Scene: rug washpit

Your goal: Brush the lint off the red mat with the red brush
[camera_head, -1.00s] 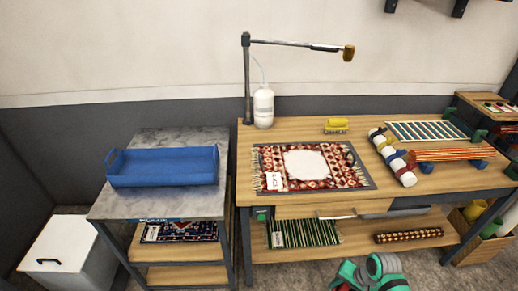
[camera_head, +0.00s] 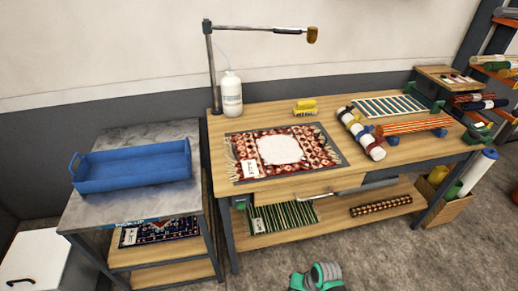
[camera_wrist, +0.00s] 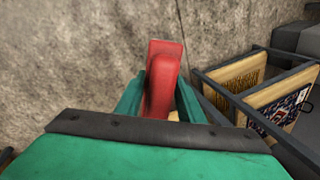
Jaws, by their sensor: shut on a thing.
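The red patterned mat (camera_head: 316,150) lies flat on the wooden workbench in the head view. A white patch of lint (camera_head: 280,149) covers its middle, and a white tag (camera_head: 250,169) lies at its near left corner. In the wrist view my gripper (camera_wrist: 160,96) is shut on a red thing with a flat, blocky end, which looks like the red brush (camera_wrist: 164,65). Its bristles are not visible. Bare grey floor shows behind it, so it is held away from the mat. In the head view only part of my arm shows at the bottom edge.
A yellow brush (camera_head: 304,108) and a white bottle (camera_head: 231,95) stand behind the mat. A lamp arm (camera_head: 262,29) reaches above. Rolled rugs (camera_head: 361,133) lie to the right. A blue tray (camera_head: 133,166) sits on the left side table (camera_head: 95,216). Floor in front is open.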

